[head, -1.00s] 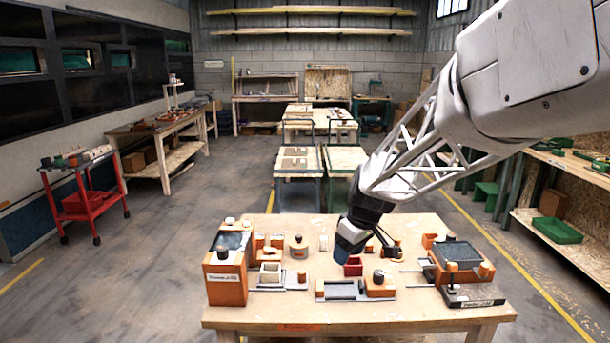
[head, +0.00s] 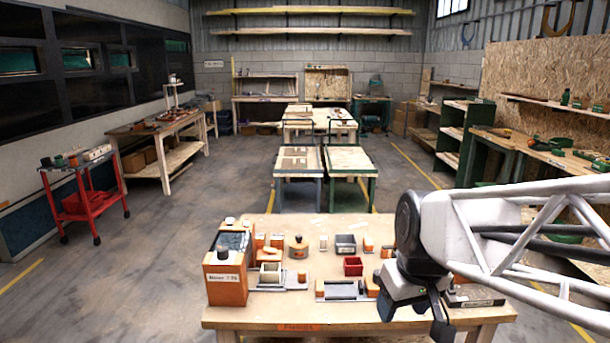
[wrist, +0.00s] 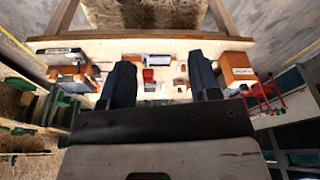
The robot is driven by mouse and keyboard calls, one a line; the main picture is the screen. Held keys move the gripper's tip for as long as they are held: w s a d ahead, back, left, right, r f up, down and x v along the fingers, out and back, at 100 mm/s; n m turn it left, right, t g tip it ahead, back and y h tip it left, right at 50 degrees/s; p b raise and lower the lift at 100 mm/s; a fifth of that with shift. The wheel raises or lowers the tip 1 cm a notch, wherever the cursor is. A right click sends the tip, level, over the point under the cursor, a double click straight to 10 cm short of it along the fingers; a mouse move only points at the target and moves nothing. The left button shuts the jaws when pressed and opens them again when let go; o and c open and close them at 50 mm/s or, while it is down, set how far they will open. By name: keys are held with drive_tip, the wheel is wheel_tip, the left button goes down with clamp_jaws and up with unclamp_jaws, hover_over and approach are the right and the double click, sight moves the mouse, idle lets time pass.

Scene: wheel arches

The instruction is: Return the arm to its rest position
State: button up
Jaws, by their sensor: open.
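My arm comes in from the right in the head view, and my gripper (head: 440,318) hangs at the front right of the wooden table (head: 285,315), in front of its right-hand items. In the wrist view my gripper (wrist: 160,82) has its two dark fingers spread wide apart, with nothing between them but a distant view of the tabletop (wrist: 215,47). It is open, empty and clear of the table. My arm hides most of the orange box at the table's right end in the head view.
On the table stand an orange box (head: 226,280) at the left, a red bin (head: 353,266), a grey bin (head: 345,244) and several small orange parts. A red trolley (head: 85,200) and workbenches stand farther off. Open floor (head: 150,275) lies left of the table.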

drive_tip(key=s+d+f+m, duration=0.1)
drive_tip(key=s+d+m, duration=0.1)
drive_tip(key=s, duration=0.7)
drive_tip(key=shift+s+f+m+h, duration=0.2)
drive_tip(key=shift+s+m+h, duration=0.2)
drive_tip(key=shift+m, duration=0.1)
